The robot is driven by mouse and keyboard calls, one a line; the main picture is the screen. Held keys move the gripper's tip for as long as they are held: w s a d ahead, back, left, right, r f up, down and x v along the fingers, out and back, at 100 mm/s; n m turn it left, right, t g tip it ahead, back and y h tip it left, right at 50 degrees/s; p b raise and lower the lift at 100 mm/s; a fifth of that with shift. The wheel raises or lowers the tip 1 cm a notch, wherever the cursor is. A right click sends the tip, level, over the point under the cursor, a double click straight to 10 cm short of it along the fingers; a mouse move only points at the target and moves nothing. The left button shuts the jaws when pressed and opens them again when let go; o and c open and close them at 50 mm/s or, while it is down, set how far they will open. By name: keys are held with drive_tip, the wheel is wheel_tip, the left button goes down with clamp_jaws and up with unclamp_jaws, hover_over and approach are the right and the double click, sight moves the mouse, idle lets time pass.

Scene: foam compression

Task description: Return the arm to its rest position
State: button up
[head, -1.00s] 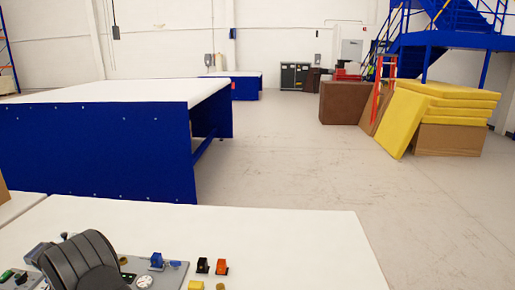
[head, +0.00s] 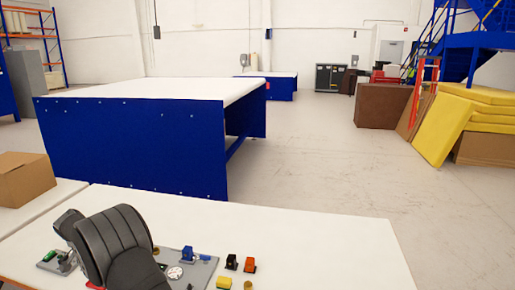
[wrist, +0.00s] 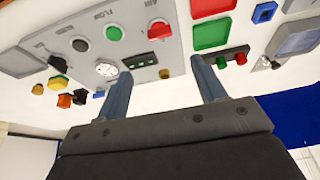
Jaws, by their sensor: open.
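My gripper (wrist: 161,66) shows in the wrist view with its two blue-grey fingers spread apart and nothing between them. Its fingertips appear in front of a grey control panel (wrist: 142,50) with a round gauge (wrist: 107,69), a green button (wrist: 113,33) and a red knob (wrist: 159,29). I cannot tell the exact gap to the panel. In the head view, a black ribbed shape, which may be part of my arm, covers part of the panel (head: 205,270) at the lower left. The fingertips cannot be made out there.
A cardboard box (head: 24,180) stands at the left. A blue-sided table (head: 130,145) is behind. Yellow foam slabs (head: 443,130) and a brown block (head: 381,105) lie at the right, with open floor between.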

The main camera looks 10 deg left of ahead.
drive_tip(key=x, duration=1.2)
drive_tip(key=shift+f, duration=0.2)
drive_tip(key=shift+w+f, duration=0.1)
drive_tip(key=shift+d+n, duration=0.15)
drive_tip(key=shift+n, duration=0.55)
drive_tip(key=shift+n+y, duration=0.6)
drive_tip(key=shift+n, duration=0.4)
drive_tip(key=shift+d+n+g+y, duration=0.1)
drive_tip(key=shift+n+g+y, duration=0.3)
drive_tip(key=shift+n, duration=0.85)
drive_tip(key=shift+d+n+g+y, duration=0.15)
drive_tip(key=shift+n+y, duration=0.35)
drive_tip(key=shift+n, duration=0.75)
drive_tip(key=shift+w+n+g+y, duration=0.1)
drive_tip(key=shift+n+g+y, duration=0.25)
drive_tip(key=shift+n, duration=0.75)
drive_tip(key=shift+w+n+g+y, duration=0.15)
drive_tip(key=shift+n+g, duration=0.25)
drive_tip(key=shift+n, duration=0.7)
drive_tip(key=shift+n+g, duration=0.7)
drive_tip(key=shift+n, duration=1.3)
